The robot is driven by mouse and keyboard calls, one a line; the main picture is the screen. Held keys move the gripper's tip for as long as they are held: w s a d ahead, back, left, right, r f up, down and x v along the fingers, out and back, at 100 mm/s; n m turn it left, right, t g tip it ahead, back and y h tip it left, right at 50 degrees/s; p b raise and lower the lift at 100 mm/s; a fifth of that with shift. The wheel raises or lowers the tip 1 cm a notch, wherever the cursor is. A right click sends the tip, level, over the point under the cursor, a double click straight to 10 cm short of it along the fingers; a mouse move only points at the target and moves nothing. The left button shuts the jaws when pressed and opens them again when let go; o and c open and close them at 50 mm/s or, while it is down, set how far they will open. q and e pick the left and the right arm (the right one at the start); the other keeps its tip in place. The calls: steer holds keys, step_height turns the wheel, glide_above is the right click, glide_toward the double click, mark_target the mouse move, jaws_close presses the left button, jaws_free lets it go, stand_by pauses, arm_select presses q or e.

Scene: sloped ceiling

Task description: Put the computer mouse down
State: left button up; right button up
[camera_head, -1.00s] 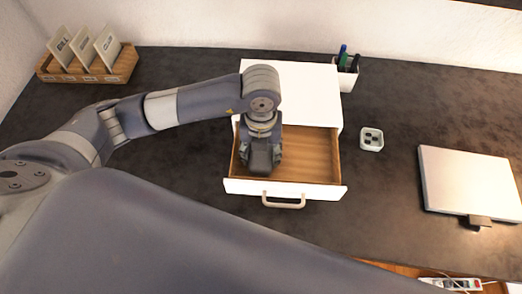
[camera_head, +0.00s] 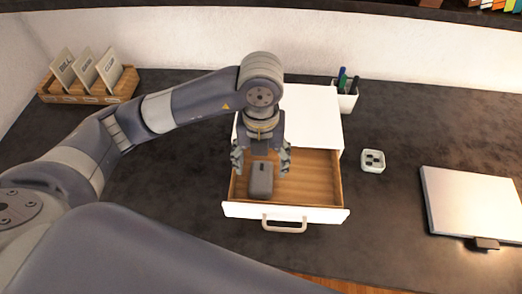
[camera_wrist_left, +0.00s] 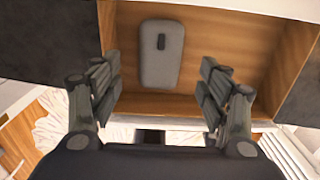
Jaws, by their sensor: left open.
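The computer mouse (camera_head: 261,180) is dark grey and lies in the left part of the open drawer (camera_head: 318,180). It also shows in the left wrist view (camera_wrist_left: 160,70), flat on the wooden drawer floor, with its dark wheel slot visible. My left gripper (camera_head: 262,166) is open above the drawer, with its fingers spread on either side of the mouse and apart from it. In the left wrist view the fingers (camera_wrist_left: 162,98) are wide apart with nothing between them. My right gripper is not in view.
The white drawer unit (camera_head: 310,112) stands on a dark desk. A small white box (camera_head: 373,161) and a laptop (camera_head: 476,203) are at the right. A wooden letter rack (camera_head: 92,90) is at the back left. The drawer's right half is empty.

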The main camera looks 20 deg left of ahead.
mark_target(261, 176)
arm_select(q)
steer(key=shift+r, duration=2.8)
